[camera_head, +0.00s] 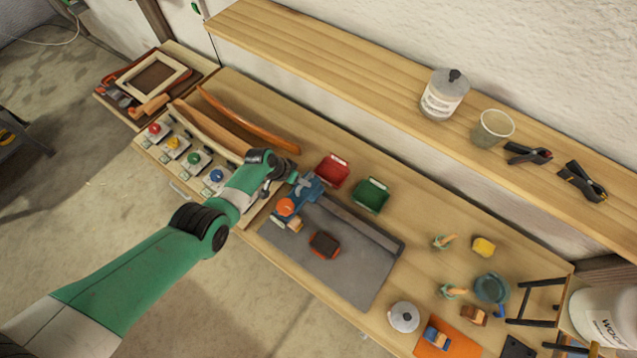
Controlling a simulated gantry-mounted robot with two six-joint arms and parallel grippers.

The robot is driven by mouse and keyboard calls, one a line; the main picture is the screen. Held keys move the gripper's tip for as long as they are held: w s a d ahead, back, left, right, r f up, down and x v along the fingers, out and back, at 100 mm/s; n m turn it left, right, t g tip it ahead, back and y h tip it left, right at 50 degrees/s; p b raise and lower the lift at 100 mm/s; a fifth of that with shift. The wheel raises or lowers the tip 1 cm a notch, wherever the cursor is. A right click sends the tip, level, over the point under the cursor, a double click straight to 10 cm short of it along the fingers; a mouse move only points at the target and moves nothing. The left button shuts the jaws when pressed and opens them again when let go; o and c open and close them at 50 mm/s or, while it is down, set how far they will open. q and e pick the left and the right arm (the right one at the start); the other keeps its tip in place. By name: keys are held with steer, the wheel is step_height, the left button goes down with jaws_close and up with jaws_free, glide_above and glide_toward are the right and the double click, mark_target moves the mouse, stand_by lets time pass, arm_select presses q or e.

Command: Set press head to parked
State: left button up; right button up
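A blue tool-like device with an orange round knob (286,206), which may be the press with its head, stands at the left end of a dark grey mat (365,285). I cannot make out a marked parked position. My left gripper (290,174) hangs just behind and left of the device's blue upper part, close to it. Whether it touches the device, and whether its small dark fingers are open or shut, I cannot tell. My green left forearm comes in from the lower left and hides part of the bench. My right gripper is not in view.
Red, yellow, green and blue buttons (216,175) line the bench's left front. Bent laths (250,122) lie behind them. A red bin (332,170) and green bin (370,195) stand behind the device. A dark block with orange edges (324,244) lies on the mat.

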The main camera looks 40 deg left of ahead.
arm_select(q)
steer(key=shift+w+f, duration=0.1)
steer(key=shift+f, duration=0.35)
jaws_close()
stand_by(1.1)
